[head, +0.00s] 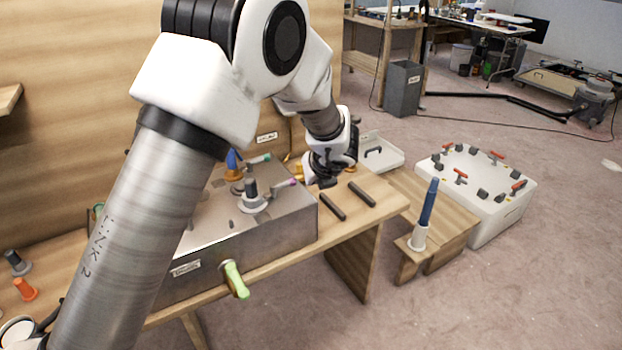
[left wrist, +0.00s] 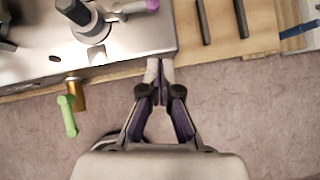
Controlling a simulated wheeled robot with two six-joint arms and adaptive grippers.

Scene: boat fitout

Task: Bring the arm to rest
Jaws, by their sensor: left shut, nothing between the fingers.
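My left arm comes in from the lower left of the head view and arches over the metal box. My left gripper (head: 322,178) points down near the box's right end and the wooden bench. In the left wrist view its fingers (left wrist: 160,70) are together with nothing between them. They appear over the edge of the metal box, with floor showing below; the exact gap is unclear. My right gripper is in neither view.
The metal box (head: 235,235) carries valves with coloured handles and a green-handled tap (head: 235,279) on its front. Two dark bars (head: 332,206) lie on the bench. A blue rod stands in a white holder (head: 418,238). A white box (head: 477,190) stands right; floor in front is clear.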

